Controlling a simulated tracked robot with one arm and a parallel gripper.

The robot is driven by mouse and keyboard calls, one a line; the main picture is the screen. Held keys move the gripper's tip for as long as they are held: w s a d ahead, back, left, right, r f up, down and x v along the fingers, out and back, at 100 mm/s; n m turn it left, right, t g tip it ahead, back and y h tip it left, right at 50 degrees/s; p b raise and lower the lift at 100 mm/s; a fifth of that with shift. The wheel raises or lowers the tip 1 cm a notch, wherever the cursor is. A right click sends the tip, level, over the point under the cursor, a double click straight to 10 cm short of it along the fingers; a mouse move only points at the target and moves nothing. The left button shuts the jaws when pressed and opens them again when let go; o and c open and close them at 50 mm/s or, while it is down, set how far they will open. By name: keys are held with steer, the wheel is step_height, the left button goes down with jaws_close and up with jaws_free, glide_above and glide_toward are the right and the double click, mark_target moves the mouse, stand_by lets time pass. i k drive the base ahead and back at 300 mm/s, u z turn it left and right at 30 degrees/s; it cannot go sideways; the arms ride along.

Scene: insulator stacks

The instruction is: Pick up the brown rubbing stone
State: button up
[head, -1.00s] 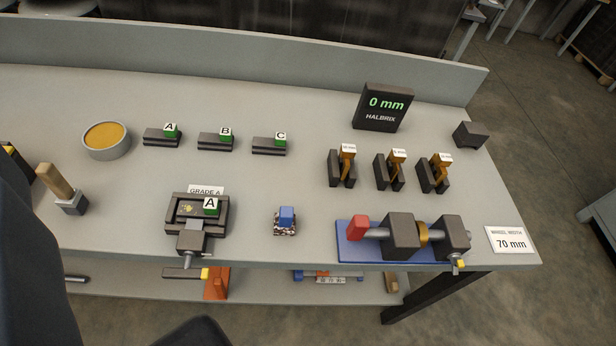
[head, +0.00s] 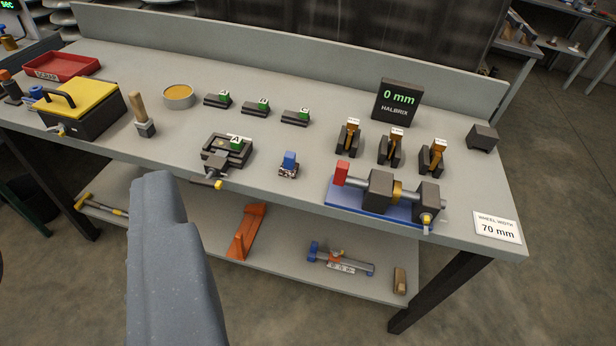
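A small brown block (head: 399,280) lies near the right end of the lower shelf, close to the front right leg of the bench. It looks like the brown rubbing stone, though it is small in the view. Nothing touches it that I can see. A blue-grey link of my arm rises at the lower left of the head view, well to the left of the block. My gripper's fingers do not show.
The lower shelf (head: 290,278) also holds an orange bracket (head: 247,232) and a blue-ended tool (head: 340,260). The bench top (head: 300,145) overhangs it, carrying a wheel fixture (head: 380,190), small vise and yellow-lidded box (head: 82,105). Floor in front is open.

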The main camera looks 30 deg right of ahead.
mark_target(289, 168)
steer(key=z, duration=0.2)
steer(key=i, duration=1)
steer(key=u, duration=0.05)
